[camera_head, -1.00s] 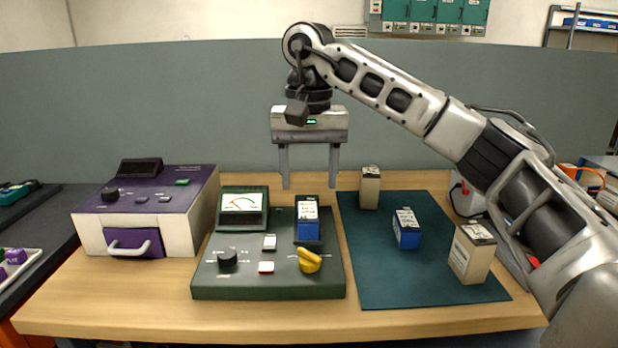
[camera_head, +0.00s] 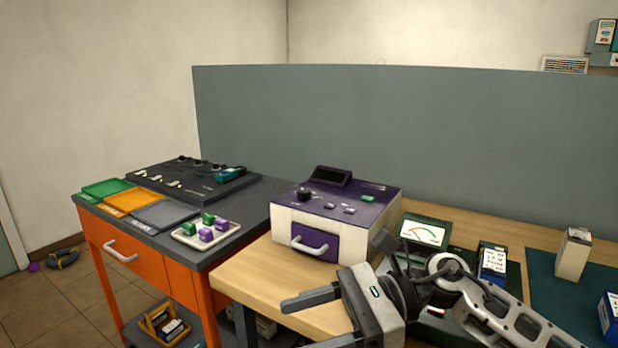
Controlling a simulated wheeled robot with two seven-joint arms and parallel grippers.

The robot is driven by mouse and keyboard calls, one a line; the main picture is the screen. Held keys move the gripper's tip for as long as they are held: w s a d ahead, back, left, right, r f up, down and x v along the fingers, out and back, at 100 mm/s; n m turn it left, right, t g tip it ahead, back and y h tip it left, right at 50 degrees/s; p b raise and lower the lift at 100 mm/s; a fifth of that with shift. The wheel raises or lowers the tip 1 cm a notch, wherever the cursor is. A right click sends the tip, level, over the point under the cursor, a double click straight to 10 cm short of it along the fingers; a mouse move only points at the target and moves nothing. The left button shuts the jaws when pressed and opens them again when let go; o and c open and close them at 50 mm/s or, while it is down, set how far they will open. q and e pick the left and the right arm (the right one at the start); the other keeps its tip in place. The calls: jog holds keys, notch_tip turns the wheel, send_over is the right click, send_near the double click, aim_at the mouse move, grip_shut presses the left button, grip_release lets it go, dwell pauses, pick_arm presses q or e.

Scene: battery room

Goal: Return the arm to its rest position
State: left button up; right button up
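My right arm comes in from the lower right. Its gripper (camera_head: 297,325) points left near the front edge of the wooden table (camera_head: 262,276). The two fingers are apart with nothing between them; the lower finger is partly cut off by the picture's bottom edge. The arm covers much of the green tester (camera_head: 427,231), whose dial still shows. A blue battery (camera_head: 492,262) stands upright at the tester, just behind the arm. My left gripper is not in view.
A purple and white box with a drawer (camera_head: 335,214) stands behind the gripper. A beige battery (camera_head: 573,254) and another blue one (camera_head: 610,318) are at the right on the dark mat (camera_head: 545,285). An orange cart (camera_head: 150,262) with coloured trays stands left. A grey partition (camera_head: 450,130) closes the back.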

jog(key=w+d+f+n+t+h, duration=0.1)
jog(key=d+f+n+t+h, duration=0.4)
jog(key=n+t, duration=0.8)
jog(key=d+f+n+t+h, duration=0.25)
jog(key=f+n+t, duration=0.45)
jog(key=n, duration=0.9)
jog(key=s+d+f+m+g+h, duration=0.2)
jog(key=s+d+f+m+g, duration=0.1)
jog(key=s+f+m, duration=0.3)
jog(key=s+d+f+m+g+h, duration=0.2)
jog(key=s+d+f+m+h, duration=0.1)
jog(key=s+f+m, duration=0.3)
notch_tip(320, 180, down, 2)
jog(key=shift+d+f+g, duration=0.15)
jog(key=shift+g, duration=0.25)
